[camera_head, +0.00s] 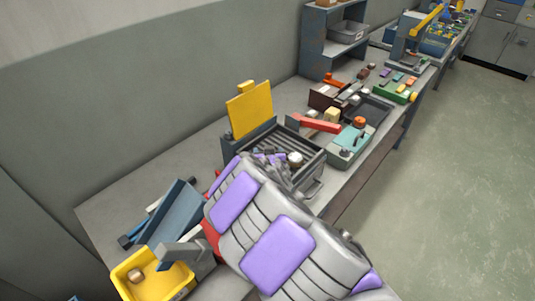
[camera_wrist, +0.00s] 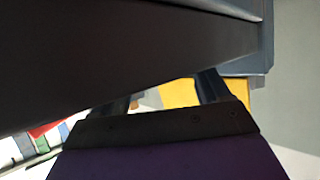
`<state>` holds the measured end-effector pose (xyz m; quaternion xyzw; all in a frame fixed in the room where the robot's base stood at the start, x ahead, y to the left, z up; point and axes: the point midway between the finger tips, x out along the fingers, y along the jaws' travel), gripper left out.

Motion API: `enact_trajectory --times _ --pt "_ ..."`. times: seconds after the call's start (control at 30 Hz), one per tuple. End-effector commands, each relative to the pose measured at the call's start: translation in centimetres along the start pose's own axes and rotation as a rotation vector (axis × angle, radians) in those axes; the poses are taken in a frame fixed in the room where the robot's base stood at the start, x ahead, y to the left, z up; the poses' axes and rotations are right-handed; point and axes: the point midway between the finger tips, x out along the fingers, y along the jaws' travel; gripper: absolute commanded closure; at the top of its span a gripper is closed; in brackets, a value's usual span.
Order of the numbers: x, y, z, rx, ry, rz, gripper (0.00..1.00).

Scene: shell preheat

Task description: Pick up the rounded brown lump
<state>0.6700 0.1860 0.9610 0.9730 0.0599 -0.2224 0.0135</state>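A small rounded brown lump (camera_head: 135,275) lies inside the yellow bin (camera_head: 119,283) at the lower left of the head view. Another small round piece, pale on top and brownish below (camera_head: 295,158), sits at the right of the ribbed dark tray (camera_head: 290,140). My gripper's two dark fingers show spread apart in the wrist view (camera_wrist: 168,92), with nothing seen held between them. In the head view my arm reaches up to the tray's near side, and the gripper end is mostly hidden there. No lump can be made out surely in the wrist view.
A yellow upright panel (camera_head: 250,109) stands behind the tray. A blue angled piece (camera_head: 174,211) lies left of my arm. A large dark surface (camera_wrist: 110,50) fills much of the wrist view. The floor at right is clear.

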Motion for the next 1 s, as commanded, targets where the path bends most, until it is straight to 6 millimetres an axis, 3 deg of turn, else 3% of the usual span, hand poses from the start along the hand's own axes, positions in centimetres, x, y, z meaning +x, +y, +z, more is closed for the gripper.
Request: enact_trajectory --times 0.07,0.67,1.0 --pt "0.07 -0.04 0.03 -0.001 -0.001 0.0 0.33" --pt "0.07 -0.02 0.05 -0.001 -0.001 0.001 0.9" --pt "0.01 0.0 -0.19 0.0 -0.001 0.001 0.91"
